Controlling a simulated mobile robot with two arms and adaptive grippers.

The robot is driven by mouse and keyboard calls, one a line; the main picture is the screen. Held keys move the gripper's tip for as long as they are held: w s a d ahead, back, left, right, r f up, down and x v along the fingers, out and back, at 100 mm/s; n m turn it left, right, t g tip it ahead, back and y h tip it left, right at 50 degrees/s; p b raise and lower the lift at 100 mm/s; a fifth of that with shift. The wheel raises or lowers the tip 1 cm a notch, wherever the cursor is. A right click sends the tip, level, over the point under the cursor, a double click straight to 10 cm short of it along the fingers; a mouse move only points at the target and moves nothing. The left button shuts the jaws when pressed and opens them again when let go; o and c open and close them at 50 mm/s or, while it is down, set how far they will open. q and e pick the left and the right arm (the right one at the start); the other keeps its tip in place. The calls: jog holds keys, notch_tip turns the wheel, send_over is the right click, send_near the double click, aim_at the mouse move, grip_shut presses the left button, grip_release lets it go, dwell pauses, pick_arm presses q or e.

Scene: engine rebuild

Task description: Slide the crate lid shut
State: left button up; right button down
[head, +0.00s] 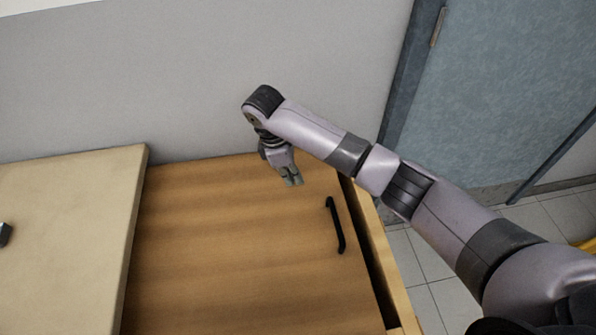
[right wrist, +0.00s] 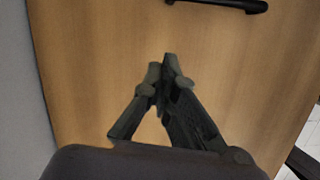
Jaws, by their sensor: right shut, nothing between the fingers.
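The crate lid (head: 220,240) is a flat, brown wood-grain panel with a black bar handle (head: 336,225) near its right end. A dark narrow gap shows between the lid's right edge and the crate's pale wooden rim (head: 403,300). My right gripper (head: 291,180) is shut and empty over the lid's far right part, beyond and left of the handle. In the right wrist view the shut fingertips (right wrist: 168,68) point toward the handle (right wrist: 235,4), apart from it, with the lid (right wrist: 95,60) beneath. My left gripper is not in view.
A beige board (head: 60,245) lies left of the lid, its edge along the lid's surface. A small dark object (head: 4,234) is cut off at the left edge. A grey wall (head: 200,70) stands behind; a blue-grey door (head: 500,90) and tiled floor (head: 450,275) are at right.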

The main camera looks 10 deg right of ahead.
aim_at(320, 205)
jog(key=x, duration=0.4)
jog(key=shift+s, duration=0.2)
jog(key=x, duration=0.3)
jog(key=shift+w+d+f, duration=0.1)
jog(key=shift+w+f, duration=0.05)
jog(key=shift+f, duration=0.2)
jog(key=d, duration=0.1)
jog(key=d+p, duration=0.1)
jog(key=d, duration=0.1)
jog(key=shift+s+d, duration=0.1)
jog(key=shift+s, duration=0.25)
jog(key=shift+d+f, duration=0.1)
jog(key=shift+d, duration=0.25)
jog(key=shift+f, duration=0.1)
jog(key=shift+p, duration=0.35)
pick_arm(q)
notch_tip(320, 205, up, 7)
jog(key=p, duration=0.5)
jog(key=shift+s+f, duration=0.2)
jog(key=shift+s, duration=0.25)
pick_arm(e)
jog(key=d, duration=1)
jog(key=shift+s, duration=0.2)
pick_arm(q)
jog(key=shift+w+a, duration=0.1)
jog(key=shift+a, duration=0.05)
